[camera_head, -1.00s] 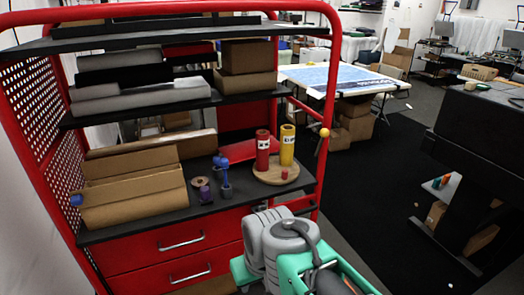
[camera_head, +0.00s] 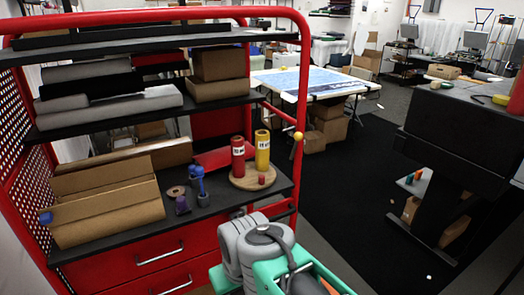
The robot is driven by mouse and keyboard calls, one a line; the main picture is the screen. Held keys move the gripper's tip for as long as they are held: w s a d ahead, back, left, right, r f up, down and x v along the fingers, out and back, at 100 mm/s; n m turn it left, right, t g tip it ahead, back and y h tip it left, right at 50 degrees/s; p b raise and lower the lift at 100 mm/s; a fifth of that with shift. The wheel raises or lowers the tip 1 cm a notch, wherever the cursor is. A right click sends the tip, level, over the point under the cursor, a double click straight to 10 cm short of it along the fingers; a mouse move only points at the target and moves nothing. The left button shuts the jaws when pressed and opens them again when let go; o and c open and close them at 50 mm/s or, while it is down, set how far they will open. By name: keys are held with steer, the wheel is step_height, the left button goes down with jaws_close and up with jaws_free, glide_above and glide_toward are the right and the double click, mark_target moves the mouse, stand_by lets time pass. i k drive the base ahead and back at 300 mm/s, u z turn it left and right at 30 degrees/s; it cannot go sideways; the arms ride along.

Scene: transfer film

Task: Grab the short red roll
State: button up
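A red roll (camera_head: 238,160) with a white label stands upright on a round wooden board (camera_head: 240,184) on the cart's worktop. A much shorter, small red piece (camera_head: 261,180) sits on the board in front of the yellow roll. Another red cylinder (camera_head: 517,97) is cut off at the right picture edge, on the dark bench. My grey and teal arm shows at the bottom centre, in front of the cart. My gripper is out of the picture, and nothing visible touches the rolls.
The red cart's upper shelf (camera_head: 120,125) overhangs the worktop, and a red post (camera_head: 299,120) with a yellow knob stands right of the board. Cardboard boxes (camera_head: 110,205), a purple piece and blue-grey tools lie left of the rolls. Dark open floor (camera_head: 345,195) lies between cart and bench.

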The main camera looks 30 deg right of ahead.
mark_target(237, 142)
steer(key=z, duration=0.25)
steer(key=k, duration=0.45)
steer(key=z, duration=0.75)
steer(key=i, duration=0.8)
steer(key=u, duration=0.65)
